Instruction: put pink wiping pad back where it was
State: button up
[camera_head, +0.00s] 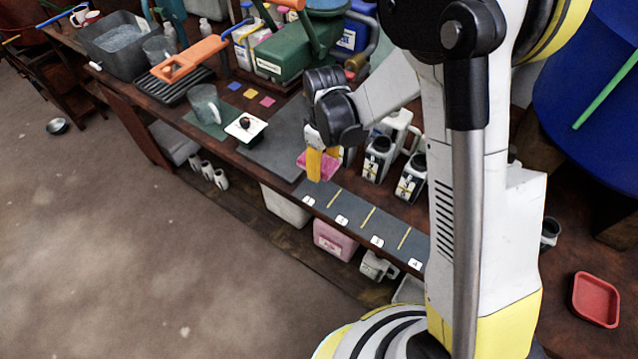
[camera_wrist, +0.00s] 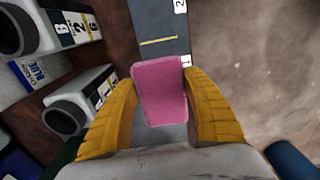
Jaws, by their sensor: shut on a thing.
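The pink wiping pad (camera_head: 328,164) is held between the yellow fingers of my gripper (camera_head: 319,164). In the wrist view the pad (camera_wrist: 160,92) sits upright between the two fingers (camera_wrist: 160,82), with its face toward the camera. My gripper is shut on it and holds it above the bench's front part, near the slot labelled 1. A dark strip (camera_head: 352,213) with yellow dividers and labels 1 to 4 runs along the front edge. Small blue, yellow and pink squares (camera_head: 267,101) lie on the bench further back left.
Several labelled jugs (camera_head: 378,158) stand just right of my gripper. A dark grey mat (camera_head: 278,143) between is clear. A pink canister (camera_head: 334,240) is below the bench.

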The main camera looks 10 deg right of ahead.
aim_at(323, 189)
notch_tip(323, 189, down, 9)
jog(key=b, duration=0.4)
jog(key=shift+f, duration=0.15)
jog(key=shift+f, duration=0.15)
jog(key=o, duration=1.3)
jog(key=shift+o, duration=0.2)
